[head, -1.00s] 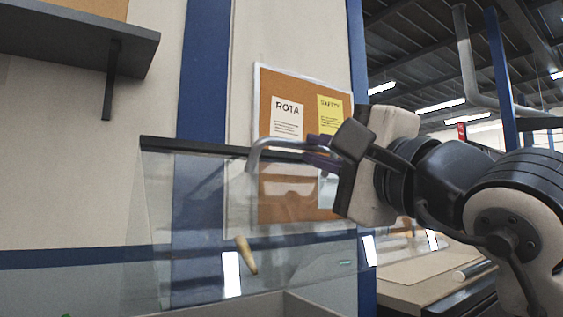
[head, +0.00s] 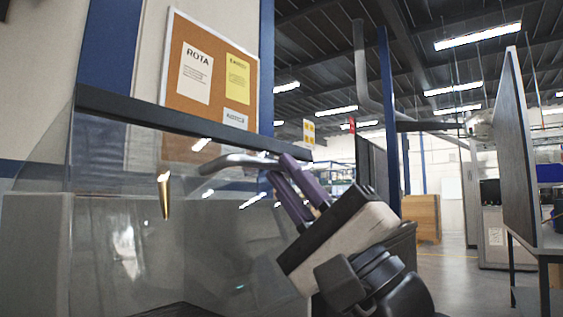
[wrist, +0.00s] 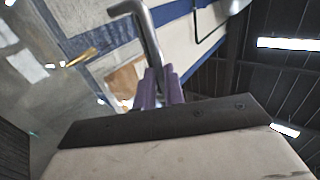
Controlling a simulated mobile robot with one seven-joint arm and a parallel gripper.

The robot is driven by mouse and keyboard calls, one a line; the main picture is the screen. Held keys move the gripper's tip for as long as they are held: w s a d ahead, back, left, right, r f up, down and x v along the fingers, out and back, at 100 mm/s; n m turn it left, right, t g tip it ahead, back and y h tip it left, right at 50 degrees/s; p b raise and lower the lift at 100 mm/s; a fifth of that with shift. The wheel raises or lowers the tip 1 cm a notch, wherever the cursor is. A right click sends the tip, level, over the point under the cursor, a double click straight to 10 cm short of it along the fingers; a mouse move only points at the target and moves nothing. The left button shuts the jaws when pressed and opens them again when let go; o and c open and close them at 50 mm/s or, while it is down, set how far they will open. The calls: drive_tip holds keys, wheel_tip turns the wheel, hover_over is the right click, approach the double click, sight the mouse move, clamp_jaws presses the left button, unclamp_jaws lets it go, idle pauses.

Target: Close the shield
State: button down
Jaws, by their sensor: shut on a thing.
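The shield (head: 200,230) is a clear panel with a dark top rail (head: 170,115), at the left and middle of the head view. A bent metal handle (head: 235,160) sits at the rail; it also shows in the wrist view (wrist: 148,35). My gripper (head: 288,172) has purple fingers and is shut on the handle's right part. In the wrist view the fingers (wrist: 158,88) close around the handle's lower end. The grip point itself is partly hidden by the fingers. A tan, peg-like piece (head: 164,195) shows against the clear panel.
A cork board (head: 208,75) with notices hangs on the wall behind. A grey upright panel (head: 512,150) and a table (head: 545,245) stand at the right. Open floor (head: 450,265) lies between them and my arm.

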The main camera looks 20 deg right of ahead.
drive_tip(key=f+b, duration=0.1)
drive_tip(key=f, duration=0.2)
drive_tip(key=w+f+b, duration=0.1)
drive_tip(key=f+b, duration=0.1)
drive_tip(key=f, duration=0.1)
drive_tip(key=f+b, duration=0.1)
drive_tip(key=f, duration=0.2)
drive_tip(key=shift+w+a+f, duration=0.1)
drive_tip(key=shift+w+a, duration=0.05)
drive_tip(key=shift+a, duration=0.25)
drive_tip(key=shift+a+f+g+b, duration=0.15)
drive_tip(key=shift+f+g+b, duration=0.15)
drive_tip(key=shift+b, duration=0.1)
drive_tip(key=c, duration=1.6)
unclamp_jaws()
drive_tip(key=shift+w+a+f, duration=0.1)
drive_tip(key=shift+f, duration=0.05)
drive_tip(key=shift+o, duration=0.6)
approach(263, 250)
drive_tip(key=shift+s+f, duration=0.2)
drive_tip(key=shift+s, duration=0.05)
